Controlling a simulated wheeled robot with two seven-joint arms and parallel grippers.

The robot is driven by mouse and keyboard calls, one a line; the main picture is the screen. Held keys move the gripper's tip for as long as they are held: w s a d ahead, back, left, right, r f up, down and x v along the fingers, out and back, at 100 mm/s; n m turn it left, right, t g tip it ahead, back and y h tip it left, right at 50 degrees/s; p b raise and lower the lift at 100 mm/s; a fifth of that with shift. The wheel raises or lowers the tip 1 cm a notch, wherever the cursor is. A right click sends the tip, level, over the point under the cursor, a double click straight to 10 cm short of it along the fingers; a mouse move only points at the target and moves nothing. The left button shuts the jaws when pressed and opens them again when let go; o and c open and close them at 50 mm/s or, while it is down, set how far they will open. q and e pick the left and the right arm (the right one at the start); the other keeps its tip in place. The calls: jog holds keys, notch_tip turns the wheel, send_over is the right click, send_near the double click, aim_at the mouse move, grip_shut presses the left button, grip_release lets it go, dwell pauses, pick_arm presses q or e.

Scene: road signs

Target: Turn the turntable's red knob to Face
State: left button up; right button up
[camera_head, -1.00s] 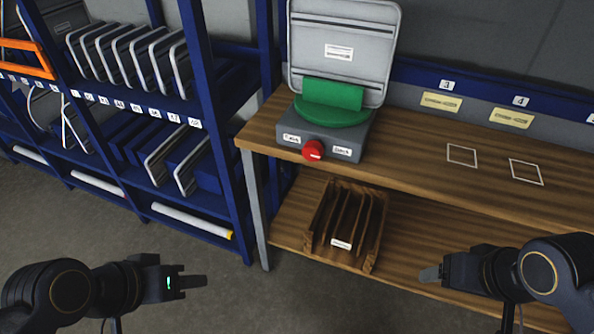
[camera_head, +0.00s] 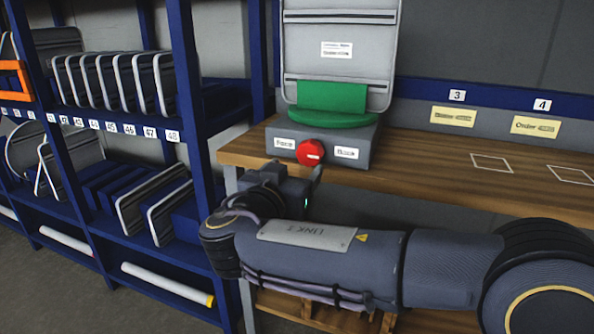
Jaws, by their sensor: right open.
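The turntable is a grey box (camera_head: 365,145) on the wooden bench, with a green round top and green holder (camera_head: 332,98) bearing a grey sign panel (camera_head: 340,45) seen from its back. The red knob (camera_head: 310,152) is on the box front, between the "Face" label (camera_head: 284,143) at left and the "Back" label (camera_head: 346,152) at right. A small pale mark shows on the knob's lower right. My right gripper (camera_head: 312,174) is open, just below and in front of the knob. Its fingers are partly hidden by my wrist, and I cannot tell if they touch the knob. My left gripper is out of view.
A blue shelf rack (camera_head: 190,100) with several sign panels stands at left, close to my right wrist. The wooden bench (camera_head: 440,170) has free room at right, with white outlined squares.

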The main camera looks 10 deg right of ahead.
aim_at(308, 156)
jog(key=x, duration=0.6)
jog(key=shift+w+d, duration=0.2)
jog(key=shift+d, duration=0.1)
jog(key=c, duration=1)
